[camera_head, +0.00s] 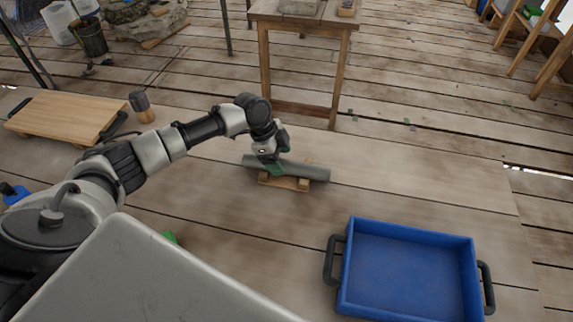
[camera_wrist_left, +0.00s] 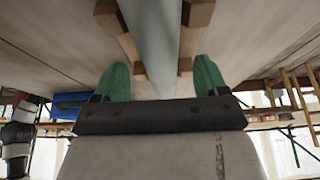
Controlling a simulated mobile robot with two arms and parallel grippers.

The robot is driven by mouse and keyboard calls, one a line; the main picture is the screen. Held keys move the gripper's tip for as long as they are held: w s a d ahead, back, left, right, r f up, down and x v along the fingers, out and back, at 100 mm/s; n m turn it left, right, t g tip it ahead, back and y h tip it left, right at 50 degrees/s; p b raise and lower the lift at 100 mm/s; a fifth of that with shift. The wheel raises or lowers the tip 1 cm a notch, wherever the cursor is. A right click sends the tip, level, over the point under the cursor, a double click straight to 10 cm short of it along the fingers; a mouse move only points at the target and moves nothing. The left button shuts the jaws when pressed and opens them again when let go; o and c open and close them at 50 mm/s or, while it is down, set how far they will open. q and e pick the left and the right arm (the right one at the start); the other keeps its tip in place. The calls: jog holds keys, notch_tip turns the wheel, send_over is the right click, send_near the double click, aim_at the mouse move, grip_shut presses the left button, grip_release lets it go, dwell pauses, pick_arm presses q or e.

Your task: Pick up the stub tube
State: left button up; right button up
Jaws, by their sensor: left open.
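The stub tube (camera_head: 312,171) is a grey cylinder lying across a small wooden cradle (camera_head: 290,183) on the plank surface. In the left wrist view the tube (camera_wrist_left: 156,38) runs away from the gripper between the wooden blocks of the cradle (camera_wrist_left: 188,65). My left gripper (camera_head: 271,168) is at the tube's left part in the head view. Its green fingers are open, one on each side of the tube in the left wrist view (camera_wrist_left: 160,80). I cannot tell whether they touch it. My right gripper is not in view.
A blue tray (camera_head: 410,268) with dark handles stands at the front right. A wooden board (camera_head: 62,117) lies at the left, with a mallet-like tool (camera_head: 141,106) beside it. A wooden table (camera_head: 305,22) stands behind the tube. The planks right of the tube are clear.

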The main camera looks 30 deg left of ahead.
aim_at(283, 162)
pick_arm(q)
jog(key=shift+x, duration=1.75)
jog(key=shift+d, duration=0.1)
jog(key=shift+r, duration=0.15)
jog(key=c, duration=1.2)
